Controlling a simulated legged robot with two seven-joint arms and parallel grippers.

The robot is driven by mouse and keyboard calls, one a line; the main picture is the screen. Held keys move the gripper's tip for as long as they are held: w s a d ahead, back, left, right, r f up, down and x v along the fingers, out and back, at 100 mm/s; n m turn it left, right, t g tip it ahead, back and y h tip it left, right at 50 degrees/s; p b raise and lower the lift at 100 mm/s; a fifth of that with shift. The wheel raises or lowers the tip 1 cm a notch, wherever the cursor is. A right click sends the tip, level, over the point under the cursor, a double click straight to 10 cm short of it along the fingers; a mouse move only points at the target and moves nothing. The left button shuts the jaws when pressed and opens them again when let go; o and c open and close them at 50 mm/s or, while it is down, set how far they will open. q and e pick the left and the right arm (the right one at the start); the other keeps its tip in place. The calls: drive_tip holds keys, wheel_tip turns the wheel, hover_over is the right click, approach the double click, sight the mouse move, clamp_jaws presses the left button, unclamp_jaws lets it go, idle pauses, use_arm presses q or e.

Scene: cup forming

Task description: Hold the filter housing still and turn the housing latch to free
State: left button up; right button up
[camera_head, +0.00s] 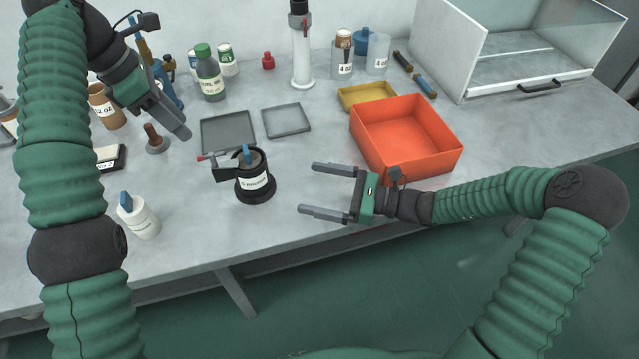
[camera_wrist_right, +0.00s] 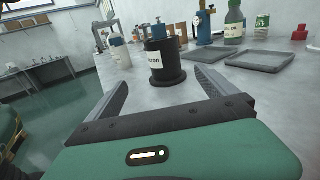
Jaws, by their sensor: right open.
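The filter housing (camera_head: 254,186) is a black cylinder with a white label and a wide round base, upright on the bench near the front. A blue piece (camera_head: 246,153) stands up from its top. In the right wrist view the housing (camera_wrist_right: 160,67) shows between and beyond the fingers. My left gripper (camera_head: 178,122) is above the bench, up and left of the housing; its finger gap is not clear.
An orange bin (camera_head: 405,165) stands just behind my right gripper. Two grey trays (camera_head: 228,132) (camera_head: 287,120) lie behind the housing. A white cup with a blue handle (camera_head: 140,218) and a brown-knobbed tool (camera_head: 155,142) are to the left. The bench around the housing's front is clear.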

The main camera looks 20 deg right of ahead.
sight(250, 171)
drive_tip(key=shift+w+d+m+t, duration=0.15)
drive_tip(key=shift+w+m+t, duration=0.15)
drive_tip(key=shift+w, duration=0.1)
drive_tip(key=x, duration=1.6)
drive_tip(key=shift+w+a+f, duration=0.15)
drive_tip(key=shift+a+f, duration=0.05)
drive_tip(key=shift+a, duration=0.15)
drive_tip(key=shift+c, duration=0.4)
drive_tip(key=shift+d, duration=0.1)
drive_tip(key=c, duration=1.9)
